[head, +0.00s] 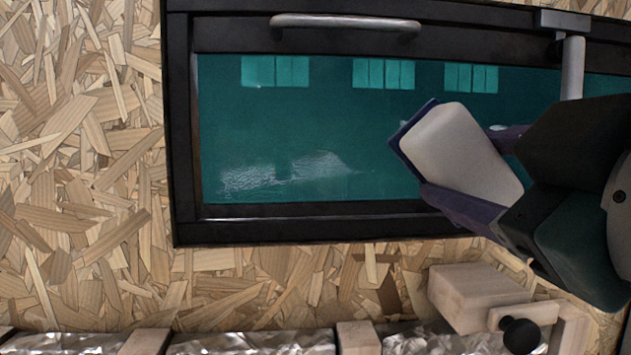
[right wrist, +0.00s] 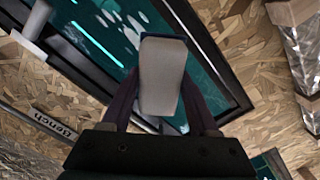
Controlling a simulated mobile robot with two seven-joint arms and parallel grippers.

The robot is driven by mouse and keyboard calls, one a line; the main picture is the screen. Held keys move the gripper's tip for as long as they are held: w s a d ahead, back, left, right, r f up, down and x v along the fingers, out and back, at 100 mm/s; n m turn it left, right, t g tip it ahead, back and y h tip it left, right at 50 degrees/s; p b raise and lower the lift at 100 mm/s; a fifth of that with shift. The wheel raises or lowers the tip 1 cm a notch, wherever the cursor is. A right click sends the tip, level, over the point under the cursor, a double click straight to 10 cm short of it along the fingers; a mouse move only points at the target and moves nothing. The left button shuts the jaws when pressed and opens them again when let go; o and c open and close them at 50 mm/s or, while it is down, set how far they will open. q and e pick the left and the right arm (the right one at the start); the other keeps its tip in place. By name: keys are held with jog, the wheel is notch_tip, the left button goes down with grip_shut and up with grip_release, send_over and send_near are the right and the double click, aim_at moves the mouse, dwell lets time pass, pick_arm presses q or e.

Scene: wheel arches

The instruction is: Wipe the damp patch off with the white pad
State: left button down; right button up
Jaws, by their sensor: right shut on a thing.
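The white pad (head: 460,150) is held by my right gripper (head: 462,172), whose purple fingers are shut on it. In the right wrist view the pad (right wrist: 161,75) sits between the two fingers (right wrist: 160,100). The damp patch (head: 285,172) is a pale, shiny smear on the lower left of the teal window pane (head: 300,120). The pad is to the right of the patch, apart from it, in front of the pane's right part. A bluish backing shows along the pad's edge. My left gripper is not in view.
The window has a black frame (head: 182,130) with a grey handle bar (head: 345,22) along its top and a grey bracket (head: 572,65) at upper right. Chipboard wall (head: 80,150) surrounds it. A wooden block with a black knob (head: 520,335) juts out at lower right. Foil-covered panels (head: 250,343) run below.

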jog(key=shift+w+a+r, duration=0.1)
jog(key=shift+w+r, duration=0.1)
jog(key=shift+r, duration=0.05)
jog(key=shift+w+b, duration=0.15)
jog(key=shift+b, duration=0.4)
jog(key=shift+w+f+b, duration=0.15)
jog(key=shift+w+b, duration=0.4)
jog(key=shift+b, duration=0.5)
jog(key=shift+w+r, duration=0.3)
jog(key=shift+w, duration=0.65)
jog(key=shift+w+a, duration=0.1)
jog(key=shift+w, duration=1.05)
jog(key=shift+w, duration=0.6)
jog(key=shift+f, duration=0.1)
